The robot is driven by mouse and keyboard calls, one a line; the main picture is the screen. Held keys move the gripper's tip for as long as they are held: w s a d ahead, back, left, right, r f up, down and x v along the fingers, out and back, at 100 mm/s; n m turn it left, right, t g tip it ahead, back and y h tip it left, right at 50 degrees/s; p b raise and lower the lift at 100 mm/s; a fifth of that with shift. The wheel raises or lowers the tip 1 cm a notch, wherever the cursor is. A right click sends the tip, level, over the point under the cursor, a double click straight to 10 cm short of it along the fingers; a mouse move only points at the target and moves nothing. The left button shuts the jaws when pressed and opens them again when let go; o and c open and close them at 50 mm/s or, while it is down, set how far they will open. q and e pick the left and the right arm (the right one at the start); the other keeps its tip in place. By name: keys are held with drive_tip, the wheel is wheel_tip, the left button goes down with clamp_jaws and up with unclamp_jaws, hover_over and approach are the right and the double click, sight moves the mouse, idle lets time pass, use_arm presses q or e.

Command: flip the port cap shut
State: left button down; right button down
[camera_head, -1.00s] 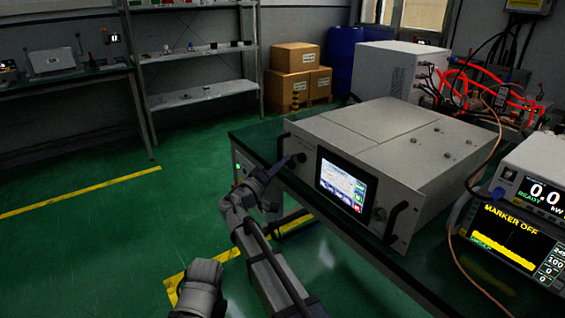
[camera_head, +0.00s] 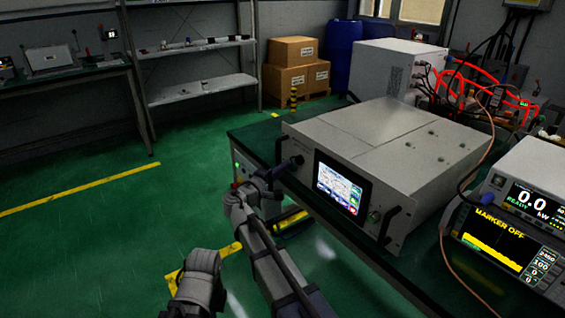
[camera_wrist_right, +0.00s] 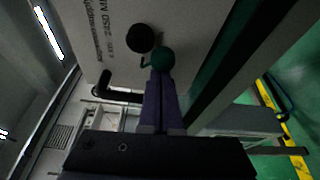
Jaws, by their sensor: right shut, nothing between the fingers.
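The microwave generator (camera_head: 390,150) is a light grey box with a lit screen on its front panel, on the green bench in the head view. In the right wrist view, its panel (camera_wrist_right: 110,55) shows a round black port (camera_wrist_right: 140,38). A round green cap (camera_wrist_right: 163,59) sits beside the port at its lower right, with a thin dark link near it; the port face is not covered by it. My right gripper (camera_wrist_right: 162,80) is shut and empty, its tips right at the cap; contact is unclear. In the head view the right gripper (camera_head: 283,170) is at the panel's left end. My left gripper is not visible.
Dark handles (camera_head: 390,223) stick out from the panel. Instruments (camera_head: 505,235) with cables stand at the right. A white cabinet (camera_head: 385,72) with red hoses is behind. The green floor at left is free.

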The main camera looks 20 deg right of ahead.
drive_tip(key=n+g+p, duration=0.1)
drive_tip(key=n, duration=0.1)
drive_tip(key=s+n+p, duration=0.1)
drive_tip(key=n+p, duration=0.1)
drive_tip(key=n+g+y+p, duration=0.1)
drive_tip(key=n, duration=0.1)
drive_tip(key=shift+s+d+r+n+g+p, duration=0.2)
drive_tip(key=shift+d+r+n+g+p, duration=0.1)
drive_tip(key=shift+r+n, duration=0.1)
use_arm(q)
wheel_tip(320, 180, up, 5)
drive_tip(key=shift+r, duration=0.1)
